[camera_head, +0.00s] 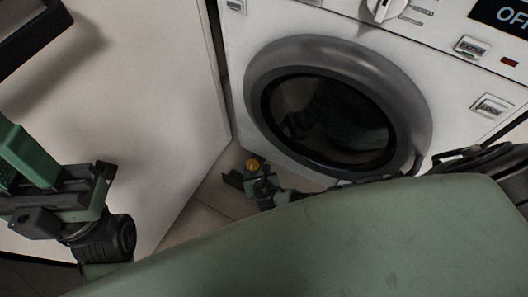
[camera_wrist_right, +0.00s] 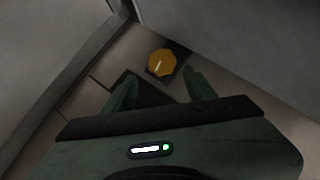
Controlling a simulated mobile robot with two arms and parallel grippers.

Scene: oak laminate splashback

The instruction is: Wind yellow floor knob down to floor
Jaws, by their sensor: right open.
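The yellow floor knob (camera_head: 253,165) is low down in the gap between the white panel and the washing machine. In the right wrist view the knob (camera_wrist_right: 161,62) has a scalloped rim and a pale line on its face, with a dark square patch around it. My right gripper (camera_wrist_right: 160,76) is open and empty, its fingers on either side of the line to the knob. The knob shows just beyond the fingertips, apart from them. In the head view the right gripper (camera_head: 256,179) is small beside the knob.
The white washing machine (camera_head: 240,60) with a round dark door (camera_head: 330,120) stands behind and right of the knob. A white panel (camera_head: 165,90) closes off the left. Tiled floor (camera_head: 205,203) shows in the narrow gap between them. My green body covers the lower right.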

